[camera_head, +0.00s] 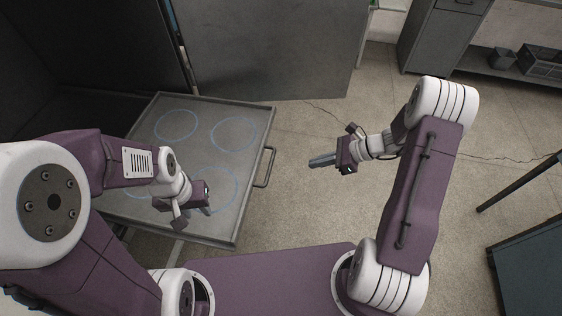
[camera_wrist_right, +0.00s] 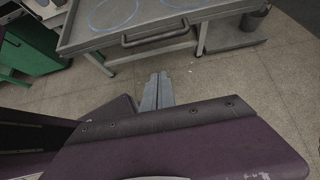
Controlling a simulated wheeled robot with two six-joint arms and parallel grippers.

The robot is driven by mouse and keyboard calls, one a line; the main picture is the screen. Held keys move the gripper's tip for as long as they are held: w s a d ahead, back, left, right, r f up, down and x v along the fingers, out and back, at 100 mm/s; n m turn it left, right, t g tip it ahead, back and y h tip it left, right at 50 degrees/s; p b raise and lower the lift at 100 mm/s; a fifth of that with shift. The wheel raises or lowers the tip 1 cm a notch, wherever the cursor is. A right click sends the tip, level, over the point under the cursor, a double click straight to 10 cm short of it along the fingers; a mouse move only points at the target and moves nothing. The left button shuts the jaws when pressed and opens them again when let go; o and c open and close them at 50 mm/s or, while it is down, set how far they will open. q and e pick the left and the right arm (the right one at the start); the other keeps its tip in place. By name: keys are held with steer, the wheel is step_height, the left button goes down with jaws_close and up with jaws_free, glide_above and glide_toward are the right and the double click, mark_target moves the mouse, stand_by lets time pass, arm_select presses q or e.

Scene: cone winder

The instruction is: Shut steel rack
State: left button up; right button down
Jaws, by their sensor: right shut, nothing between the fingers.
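The steel rack (camera_head: 200,148) is a grey pull-out tray with a low rim and blue circles on its floor. It stands out from the dark cabinet on the left in the head view. Its bar handle (camera_head: 266,167) is on the right edge; the handle also shows in the right wrist view (camera_wrist_right: 155,33). My right gripper (camera_head: 312,162) is shut and empty, right of the handle and apart from it. Its fingers show in the wrist view (camera_wrist_right: 157,80). My left gripper (camera_head: 204,211) hangs over the tray's near part; its fingers are small and partly hidden.
A grey door panel (camera_head: 270,45) stands beyond the tray. A grey cabinet (camera_head: 440,38) and a shelf with a crate (camera_head: 541,62) are at the back right. A dark table (camera_head: 530,265) is at the right edge. The floor (camera_head: 320,215) right of the tray is clear.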

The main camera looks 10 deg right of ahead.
arm_select(q)
steer(key=shift+s+f, duration=0.2)
arm_select(e)
steer(key=a+r+x, duration=0.2)
steer(key=x, duration=1)
steer(key=shift+w, duration=0.15)
steer(key=shift+a, duration=0.1)
